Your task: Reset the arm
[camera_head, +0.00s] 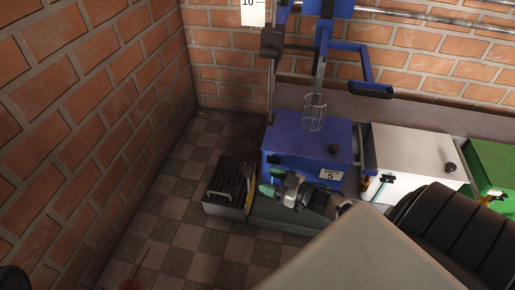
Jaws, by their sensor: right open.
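My right gripper (270,181) is in the middle of the head view, its arm coming in from the lower right. Its green-tipped fingers point left and are apart, with nothing seen between them. It is in front of the blue extruder box (298,140), near the right side of a dark tray (225,211). I cannot tell whether it touches either. My large arm link covers the lower right. My left gripper is not in view.
A blue lever frame (345,47) and a wire cage (314,113) stand above the blue box. A white box (415,153) and a green box (495,168) stand to the right. Brick walls close the left and back.

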